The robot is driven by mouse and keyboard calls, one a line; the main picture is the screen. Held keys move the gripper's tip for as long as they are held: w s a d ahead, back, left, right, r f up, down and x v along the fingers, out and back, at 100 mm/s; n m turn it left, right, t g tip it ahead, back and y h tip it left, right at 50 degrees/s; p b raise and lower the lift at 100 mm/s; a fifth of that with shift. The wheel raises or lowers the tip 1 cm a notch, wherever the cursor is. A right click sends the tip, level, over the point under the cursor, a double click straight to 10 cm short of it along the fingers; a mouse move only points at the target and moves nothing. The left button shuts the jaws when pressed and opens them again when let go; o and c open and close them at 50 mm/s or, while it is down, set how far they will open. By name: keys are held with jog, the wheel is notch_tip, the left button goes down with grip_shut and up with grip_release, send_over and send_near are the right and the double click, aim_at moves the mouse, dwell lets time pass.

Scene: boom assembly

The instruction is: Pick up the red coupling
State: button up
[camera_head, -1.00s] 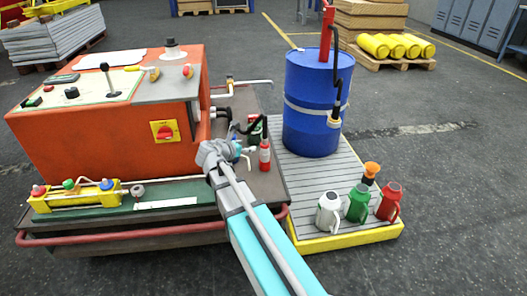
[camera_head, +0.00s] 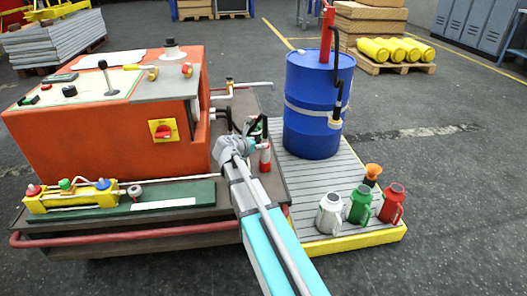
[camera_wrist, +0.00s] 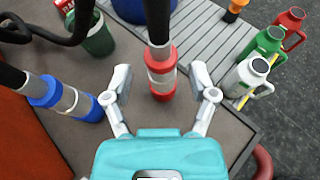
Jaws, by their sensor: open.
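The red coupling (camera_wrist: 160,75) has red bands around a pale metal middle and hangs on a black hose in the wrist view. In the head view it shows (camera_head: 265,158) just right of my gripper, partly hidden by it. My gripper (camera_wrist: 160,82) is open in the wrist view, one finger on each side of the coupling, with a gap visible on both sides. Whether the coupling lies fully between the fingers in depth I cannot tell. A blue coupling (camera_wrist: 47,92) on another black hose is left of my gripper.
The blue drum (camera_head: 318,105) stands on the slatted platform (camera_head: 335,170) at the right. White (camera_head: 329,214), green (camera_head: 360,206) and red (camera_head: 391,205) jugs stand at its front. The orange console (camera_head: 90,140) is at the left.

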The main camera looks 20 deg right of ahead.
aim_at(265, 140)
jog(key=shift+d, duration=0.1)
jog(key=shift+b+x, duration=0.9)
jog(key=shift+x, duration=1.65)
jog(key=shift+w, duration=0.1)
grip_shut()
